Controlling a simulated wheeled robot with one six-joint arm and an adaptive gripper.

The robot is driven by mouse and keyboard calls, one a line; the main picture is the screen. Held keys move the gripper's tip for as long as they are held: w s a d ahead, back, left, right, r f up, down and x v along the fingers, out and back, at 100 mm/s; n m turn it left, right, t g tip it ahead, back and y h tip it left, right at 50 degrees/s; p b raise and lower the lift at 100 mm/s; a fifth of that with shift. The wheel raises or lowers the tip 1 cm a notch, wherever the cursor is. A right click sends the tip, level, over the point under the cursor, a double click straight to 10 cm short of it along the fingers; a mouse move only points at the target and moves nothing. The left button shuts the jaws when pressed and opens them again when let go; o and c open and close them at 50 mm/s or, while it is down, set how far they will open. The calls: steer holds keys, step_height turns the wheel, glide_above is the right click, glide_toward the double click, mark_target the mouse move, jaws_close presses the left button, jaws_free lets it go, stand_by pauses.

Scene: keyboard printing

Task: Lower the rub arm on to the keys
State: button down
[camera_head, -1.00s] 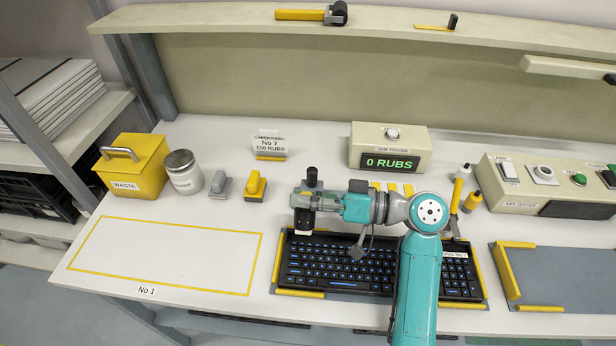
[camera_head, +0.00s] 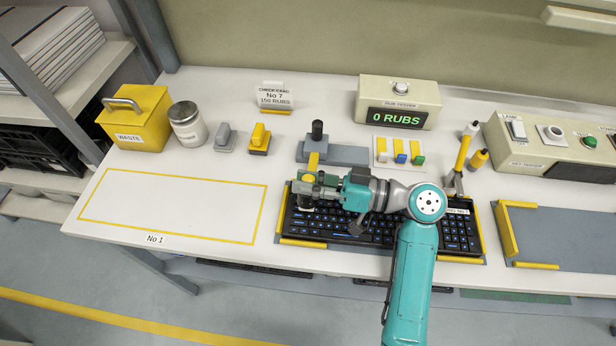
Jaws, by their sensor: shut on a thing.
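The backlit black keyboard (camera_head: 345,226) lies in a yellow-edged grey bay on the bench. The rub arm (camera_head: 313,160) is a yellow bar reaching forward from the base with a black post (camera_head: 317,130) behind the keyboard. My gripper (camera_head: 308,186) is shut on the front end of the rub arm, over the keyboard's upper left. The gripper hides most of that end. A pale piece (camera_head: 306,205) shows just below it at the keys; I cannot tell whether it touches them. The rub tester (camera_head: 396,104) reads 0 RUBS.
Grey (camera_head: 223,136) and yellow (camera_head: 259,138) blocks, a jar (camera_head: 187,124) and a yellow waste box (camera_head: 135,120) stand at left. A plate with coloured pieces (camera_head: 399,154) and the key tester (camera_head: 550,145) are at right. The yellow-outlined area No 1 (camera_head: 170,205) is empty.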

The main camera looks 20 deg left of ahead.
steer(key=shift+f, duration=0.1)
steer(key=c, duration=0.9)
jaws_free()
steer(key=shift+d, duration=0.15)
steer(key=shift+w+d+r, duration=0.1)
steer(key=shift+w+d, duration=0.25)
steer(key=shift+d, duration=1.6)
steer(key=shift+w+d+r, duration=0.1)
steer(key=shift+w+d, duration=0.25)
steer(key=shift+d, duration=1.55)
steer(key=shift+w+d, duration=0.35)
steer(key=shift+d, duration=1.6)
